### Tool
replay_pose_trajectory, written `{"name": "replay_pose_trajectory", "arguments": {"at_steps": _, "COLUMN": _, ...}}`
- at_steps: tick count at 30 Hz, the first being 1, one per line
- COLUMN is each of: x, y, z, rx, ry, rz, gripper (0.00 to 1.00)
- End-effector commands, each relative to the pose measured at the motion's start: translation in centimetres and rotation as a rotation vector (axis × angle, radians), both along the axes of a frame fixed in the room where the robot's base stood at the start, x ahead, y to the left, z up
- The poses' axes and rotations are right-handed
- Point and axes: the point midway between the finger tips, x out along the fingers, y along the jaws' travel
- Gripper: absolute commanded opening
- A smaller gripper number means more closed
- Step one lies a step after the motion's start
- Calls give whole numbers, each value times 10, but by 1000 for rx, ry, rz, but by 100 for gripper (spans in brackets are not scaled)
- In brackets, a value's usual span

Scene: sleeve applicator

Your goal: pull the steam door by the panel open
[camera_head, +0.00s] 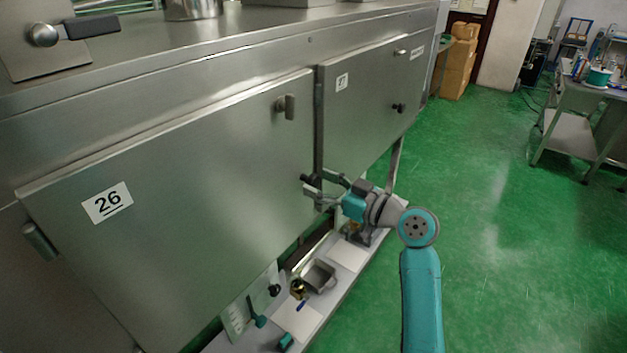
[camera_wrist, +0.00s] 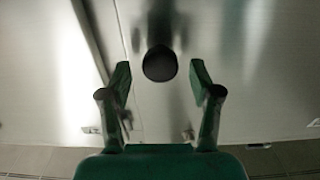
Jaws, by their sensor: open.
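The steam door marked 26 (camera_head: 190,190) is a large flat steel door that looks closed, flush with the machine front. Its black knob (camera_head: 307,179) is near the right edge and shows as a round black end (camera_wrist: 159,64) in the wrist view. My gripper (camera_head: 318,187) is open in front of this knob. In the wrist view the knob appears between the two fingertips (camera_wrist: 162,75), with a gap on both sides. I cannot tell how deep the knob sits between the fingers.
A second steel door (camera_head: 365,95) with its own black knob is to the right. A steel latch (camera_head: 287,107) is above the gripper. A low shelf (camera_head: 345,255) with small tools runs below the doors. Green floor (camera_head: 500,230) is clear at right, up to a worktable (camera_head: 570,130).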

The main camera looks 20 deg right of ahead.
Motion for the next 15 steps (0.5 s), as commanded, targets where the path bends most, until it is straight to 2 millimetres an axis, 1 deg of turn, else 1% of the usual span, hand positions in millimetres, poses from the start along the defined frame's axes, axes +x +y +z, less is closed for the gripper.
{"name": "replay_pose_trajectory", "arguments": {"at_steps": 3, "x": 11, "y": 8, "z": 0, "rx": 1, "ry": -1, "rz": 2, "gripper": 63}}
{"name": "replay_pose_trajectory", "arguments": {"at_steps": 6, "x": 16, "y": 12, "z": 0, "rx": 1, "ry": 1, "rz": 1, "gripper": 63}}
{"name": "replay_pose_trajectory", "arguments": {"at_steps": 15, "x": 19, "y": 14, "z": 0, "rx": 0, "ry": 0, "rz": -1, "gripper": 63}}
